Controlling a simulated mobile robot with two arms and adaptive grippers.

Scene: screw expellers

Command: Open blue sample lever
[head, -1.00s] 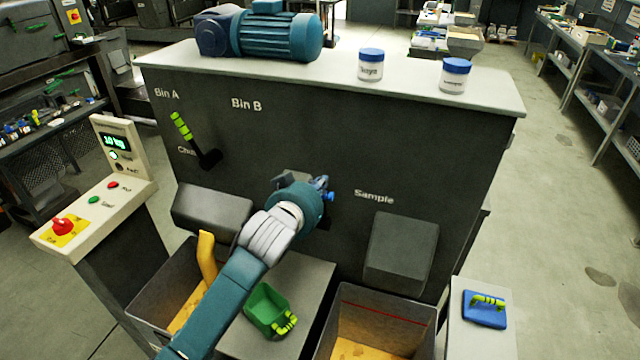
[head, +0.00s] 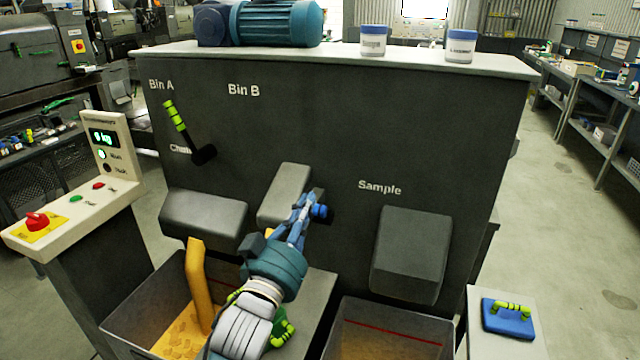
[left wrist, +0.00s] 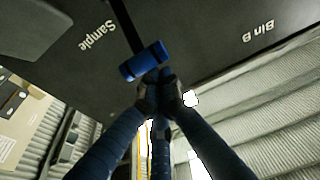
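The blue sample lever shows its blue grip (head: 320,211) on the front of the dark machine, left of and below the "Sample" label. In the left wrist view the blue grip (left wrist: 146,62) sits on a dark shaft. My left gripper (head: 306,208) reaches up to it from below, its fingers partly covering the area around the grip. In the left wrist view its fingertips (left wrist: 158,86) are drawn together at the grip's lower edge. The grip protrudes beyond the tips, so they do not enclose it; contact is unclear. My right gripper is not in view.
A green-handled lever (head: 176,118) is at the upper left. The sample chute cover (head: 412,252) is to the right. A yellow stream (head: 197,285) falls into the left bin (head: 130,312). A control panel (head: 70,205) stands left, a blue-based tool (head: 509,318) lies right.

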